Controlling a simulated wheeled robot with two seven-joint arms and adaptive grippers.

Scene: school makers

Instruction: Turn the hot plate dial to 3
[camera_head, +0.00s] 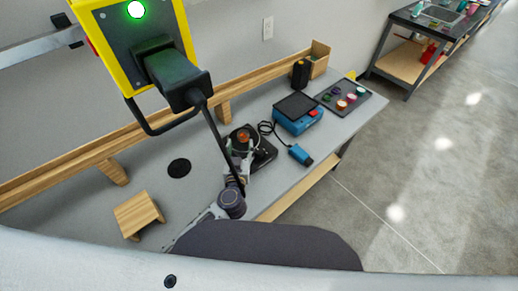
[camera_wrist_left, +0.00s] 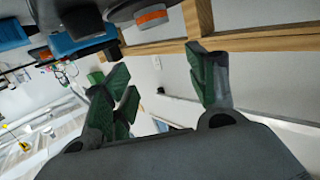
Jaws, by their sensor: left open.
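The black hot plate (camera_head: 263,154) sits on the grey workbench (camera_head: 215,148), with a glass vessel holding something orange (camera_head: 243,136) on top. The dark base and an orange band (camera_wrist_left: 151,18) show at the top edge of the left wrist view. I cannot make out the dial or its setting in either view. My left gripper (camera_head: 241,165) is at the near left side of the hot plate, partly overlapping it in the head view. Its green-padded fingers (camera_wrist_left: 163,76) are apart with nothing between them. I cannot tell whether it touches the hot plate. My right gripper is not in view.
A blue device (camera_head: 298,118) with a cabled blue piece (camera_head: 300,154) stands right of the hot plate. A tray of coloured jars (camera_head: 330,103) lies beyond. A wooden stand (camera_head: 138,213) and black disc (camera_head: 179,168) are left. A wooden rail (camera_head: 75,166) runs along the back.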

